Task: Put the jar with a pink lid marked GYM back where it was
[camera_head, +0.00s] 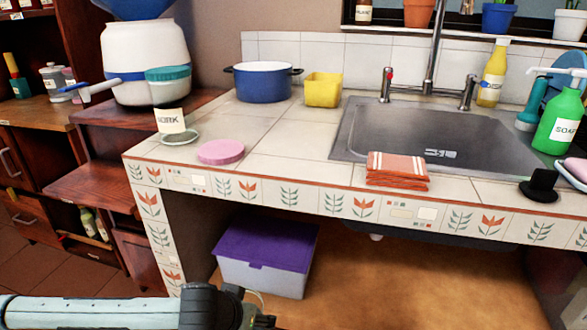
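I see no jar with a pink lid marked GYM. A flat round pink disc (220,151) lies on the tiled counter near its front left; I cannot tell whether it is a lid. Behind it to the left stands what looks like a clear jar with a teal lid (168,74) and a white label (171,121), whose word I cannot read surely. My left arm comes in low from the left, and its dark gripper end (245,310) is below counter height, partly cut off by the bottom edge; its fingers are unclear. My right gripper is out of view.
A blue pot (263,84), yellow tub (322,90) and sink (435,135) are on the counter (268,140). Folded orange cloths (398,168) lie at the sink's front edge. Soap bottles stand right. A purple-lidded box (262,275) sits beneath. The counter's middle left is clear.

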